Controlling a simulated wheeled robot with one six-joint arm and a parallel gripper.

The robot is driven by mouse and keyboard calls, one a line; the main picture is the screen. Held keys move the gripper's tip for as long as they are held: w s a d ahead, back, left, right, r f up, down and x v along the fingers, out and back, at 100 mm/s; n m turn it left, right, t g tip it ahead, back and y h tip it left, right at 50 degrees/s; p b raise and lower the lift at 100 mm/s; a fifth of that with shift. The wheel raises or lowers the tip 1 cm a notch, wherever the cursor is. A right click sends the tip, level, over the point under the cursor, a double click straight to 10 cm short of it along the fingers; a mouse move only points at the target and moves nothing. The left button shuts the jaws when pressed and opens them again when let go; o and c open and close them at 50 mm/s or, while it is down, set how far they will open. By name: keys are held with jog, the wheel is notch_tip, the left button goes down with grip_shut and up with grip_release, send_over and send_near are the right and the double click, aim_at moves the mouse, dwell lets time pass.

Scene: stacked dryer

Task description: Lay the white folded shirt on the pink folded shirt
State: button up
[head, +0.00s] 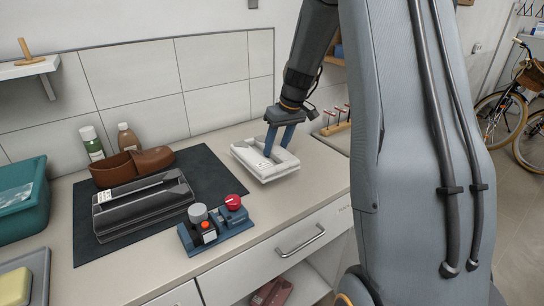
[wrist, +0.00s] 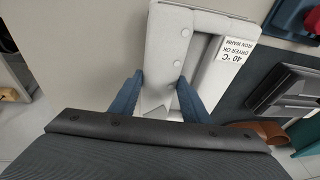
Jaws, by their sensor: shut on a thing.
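The white folded shirt (head: 262,170) is at the right part of the counter, with a care label on it. My gripper (head: 277,150) reaches down from above with its blue fingers shut on the shirt. In the wrist view the white shirt (wrist: 172,35) shows buttons and a printed label, and part of it lies between the fingers (wrist: 160,80). I cannot tell whether the shirt rests on the counter or hangs just above it. A dusky pink folded thing (head: 272,292), possibly the pink folded shirt, lies in the open space below the drawer, partly cut off by the picture's edge.
A blue block with knobs (head: 215,238) stands near the front edge. A teal bin (head: 22,205) is at left. The drawer (head: 285,240) below looks closed.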

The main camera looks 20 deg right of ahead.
jog(key=shift+f+p, duration=0.6)
jog(key=shift+f, duration=1.7)
jog(key=o, duration=1.3)
